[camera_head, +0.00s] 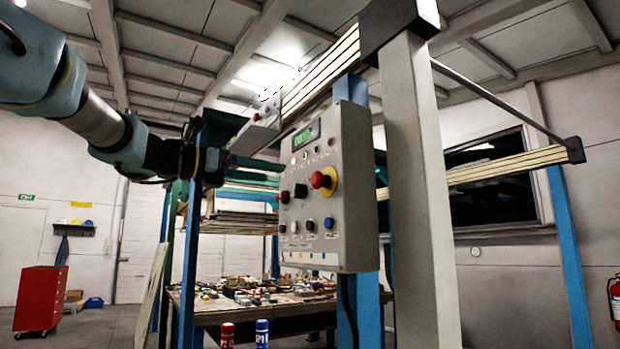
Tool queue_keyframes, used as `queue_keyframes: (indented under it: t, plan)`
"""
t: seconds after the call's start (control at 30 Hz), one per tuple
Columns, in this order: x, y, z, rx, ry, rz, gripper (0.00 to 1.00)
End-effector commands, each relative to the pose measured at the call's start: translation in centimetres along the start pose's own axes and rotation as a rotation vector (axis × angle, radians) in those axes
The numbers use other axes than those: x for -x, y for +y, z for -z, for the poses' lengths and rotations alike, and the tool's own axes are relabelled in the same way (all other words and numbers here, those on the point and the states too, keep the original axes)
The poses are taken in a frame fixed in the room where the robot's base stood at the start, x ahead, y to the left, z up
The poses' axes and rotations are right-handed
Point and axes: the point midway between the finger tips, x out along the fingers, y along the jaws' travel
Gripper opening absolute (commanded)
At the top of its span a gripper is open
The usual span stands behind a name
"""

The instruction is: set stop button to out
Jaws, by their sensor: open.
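The stop button (319,180) is a red mushroom head on a yellow round base. It sits on the right part of the front of a grey control box (345,235). The red head stands a little proud of the yellow, but I cannot tell whether it is in or out. My gripper (229,160) is black and reaches in from the left at the end of my arm. It is open, left of the box and apart from the button. Its fingertips are small and dark here, and nothing shows between them.
The box also carries a green display (303,138), black knobs and several small buttons. A grey post (418,200) stands right of the box. A cluttered table (205,305) is below and behind. A red cabinet (40,300) stands far left.

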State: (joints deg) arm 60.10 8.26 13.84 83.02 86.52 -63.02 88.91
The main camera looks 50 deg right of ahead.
Motion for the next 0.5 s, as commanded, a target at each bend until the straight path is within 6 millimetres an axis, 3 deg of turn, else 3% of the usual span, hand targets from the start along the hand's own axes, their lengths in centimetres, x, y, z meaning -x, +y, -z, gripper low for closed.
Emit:
queue_keyframes:
  t: [0.1,0.23,0.5]
  plan:
    - [-1.0,-1.1,-0.2,-0.052,0.019,0.038,0.80]
    - [-2.6,-1.2,-0.3,-0.051,0.019,0.040,0.80]
    - [-7.6,-1.3,-0.3,-0.048,0.018,0.038,0.80]
